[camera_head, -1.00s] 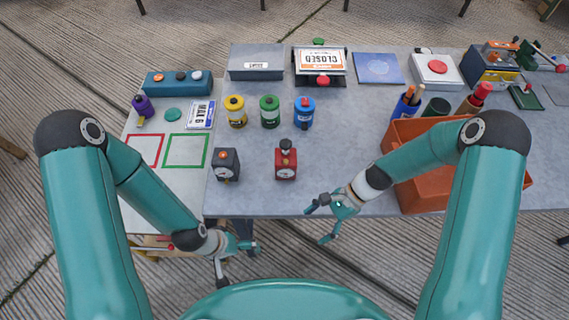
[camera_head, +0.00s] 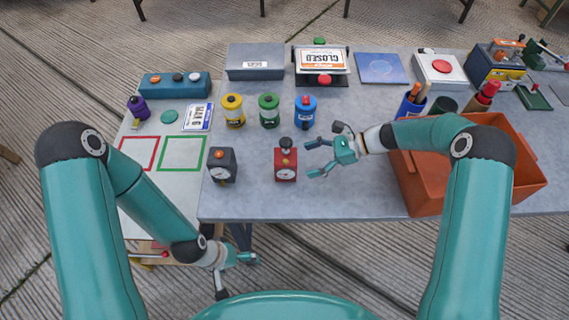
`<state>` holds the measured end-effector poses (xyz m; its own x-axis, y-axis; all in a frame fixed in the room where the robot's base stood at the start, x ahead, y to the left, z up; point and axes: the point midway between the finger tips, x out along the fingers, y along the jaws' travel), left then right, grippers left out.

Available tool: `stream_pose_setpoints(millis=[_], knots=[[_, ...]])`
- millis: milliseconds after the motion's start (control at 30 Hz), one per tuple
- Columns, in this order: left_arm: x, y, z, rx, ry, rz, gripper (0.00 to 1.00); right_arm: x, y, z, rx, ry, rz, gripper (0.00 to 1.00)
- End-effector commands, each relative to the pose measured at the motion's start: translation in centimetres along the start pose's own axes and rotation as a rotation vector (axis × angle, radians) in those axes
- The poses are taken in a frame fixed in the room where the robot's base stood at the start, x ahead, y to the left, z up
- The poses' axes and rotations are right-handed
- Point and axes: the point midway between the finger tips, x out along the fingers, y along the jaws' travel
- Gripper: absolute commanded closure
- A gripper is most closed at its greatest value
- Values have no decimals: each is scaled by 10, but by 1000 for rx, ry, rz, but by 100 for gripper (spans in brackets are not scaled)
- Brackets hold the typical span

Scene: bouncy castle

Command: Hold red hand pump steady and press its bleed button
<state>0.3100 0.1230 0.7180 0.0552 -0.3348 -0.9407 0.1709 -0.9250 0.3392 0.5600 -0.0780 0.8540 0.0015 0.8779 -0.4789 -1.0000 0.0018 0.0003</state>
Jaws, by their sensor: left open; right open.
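The red hand pump (camera_head: 286,171) stands upright near the front of the grey table. It has a pale round gauge on its front and a dark knob on top. Which part is the bleed button I cannot tell. My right gripper (camera_head: 314,158) is open just to the right of the pump, its fingers pointing left toward it, apart from it and empty. My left gripper (camera_head: 237,277) is open and empty, low in front of the table's front edge, to the left of and well below the pump.
A dark gauge box (camera_head: 222,165) stands left of the pump. Yellow (camera_head: 233,112), green (camera_head: 269,112) and blue (camera_head: 305,113) canisters stand behind. An orange crate (camera_head: 424,190) is at the right, under my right arm. The tabletop just around the pump is clear.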

Motion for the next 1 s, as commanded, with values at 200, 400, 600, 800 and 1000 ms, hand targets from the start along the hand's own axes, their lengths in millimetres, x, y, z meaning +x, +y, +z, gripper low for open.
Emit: stream_pose_setpoints(millis=[200, 400, 600, 800, 1000], knots=[[9, -3, 0, 0, 0, 0, 0, 34, 1, -2, 0, 0, 3, 17], [23, -8, 0, 0, 0, 0, 0, 59, 1, -3, -1, 0, 2, 17], [28, -10, 0, 0, 0, 0, 0, 69, 0, -2, 0, 0, 1, 17], [28, -10, 0, 0, 0, 0, 0, 71, 0, 0, 0, 1, 0, 17], [28, -10, 0, 0, 0, 0, 0, 71, 0, 0, 0, 1, 0, 27]])
